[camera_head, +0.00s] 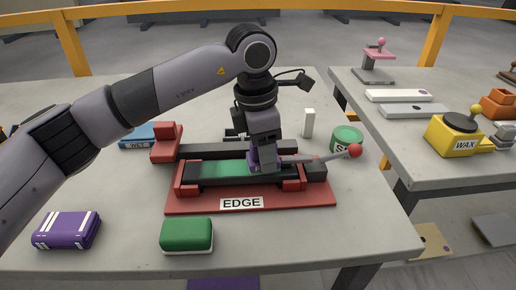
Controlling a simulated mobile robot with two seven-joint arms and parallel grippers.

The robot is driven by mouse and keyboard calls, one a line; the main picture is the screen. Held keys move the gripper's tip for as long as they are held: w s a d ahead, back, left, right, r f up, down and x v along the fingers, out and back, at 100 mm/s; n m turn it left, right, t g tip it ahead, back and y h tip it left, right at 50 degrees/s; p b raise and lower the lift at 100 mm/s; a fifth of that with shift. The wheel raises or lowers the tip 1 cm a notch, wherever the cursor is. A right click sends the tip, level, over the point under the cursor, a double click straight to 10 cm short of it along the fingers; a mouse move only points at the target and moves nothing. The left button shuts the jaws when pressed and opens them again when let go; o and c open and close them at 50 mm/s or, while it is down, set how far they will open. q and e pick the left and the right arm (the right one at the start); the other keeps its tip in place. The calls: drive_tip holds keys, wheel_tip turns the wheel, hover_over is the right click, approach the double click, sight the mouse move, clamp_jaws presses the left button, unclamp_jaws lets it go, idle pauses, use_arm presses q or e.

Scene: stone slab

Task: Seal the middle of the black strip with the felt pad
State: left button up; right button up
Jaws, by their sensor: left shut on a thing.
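The black strip (200,181) lies lengthwise in a red clamp fixture marked EDGE, with a green stretch (225,169) along its left and middle part. I cannot tell whether this block is the felt pad. My right gripper is out of view.
A lever with a red knob (354,151) sticks out right of the fixture's red base (300,198). A green block (187,234) and a purple striped block (66,230) lie in front. A green tin (346,139) and a white upright block (308,123) stand behind. A yellow WAX box (455,137) is on the right table.

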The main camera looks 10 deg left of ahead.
use_arm(q)
drive_tip(key=shift+a, duration=0.15)
drive_tip(key=shift+s+a+f+b, duration=0.1)
drive_tip(key=shift+s+a+b, duration=0.1)
drive_tip(key=shift+a, duration=0.3)
drive_tip(key=shift+s+a+f+b, duration=0.1)
drive_tip(key=shift+a+b, duration=0.05)
drive_tip(key=shift+a, duration=0.3)
drive_tip(key=shift+s+a+r+b, duration=0.1)
drive_tip(key=shift+s+a+b, duration=0.15)
drive_tip(key=shift+a, duration=0.8)
drive_tip(key=shift+s+a+r+b, duration=0.15)
drive_tip(key=shift+s+a, duration=0.2)
drive_tip(key=shift+a, duration=0.75)
drive_tip(key=shift+s+a+f+b, duration=0.1)
drive_tip(key=shift+s+a+b, duration=0.15)
drive_tip(key=shift+a, duration=0.8)
drive_tip(key=shift+r, duration=0.1)
wheel_tip(320, 180, up, 4)
drive_tip(key=p, duration=0.3)
drive_tip(key=shift+r, duration=0.2)
drive_tip(key=shift+r+p, duration=0.55)
drive_tip(key=shift+r, duration=0.2)
drive_tip(key=shift+r, duration=0.15)
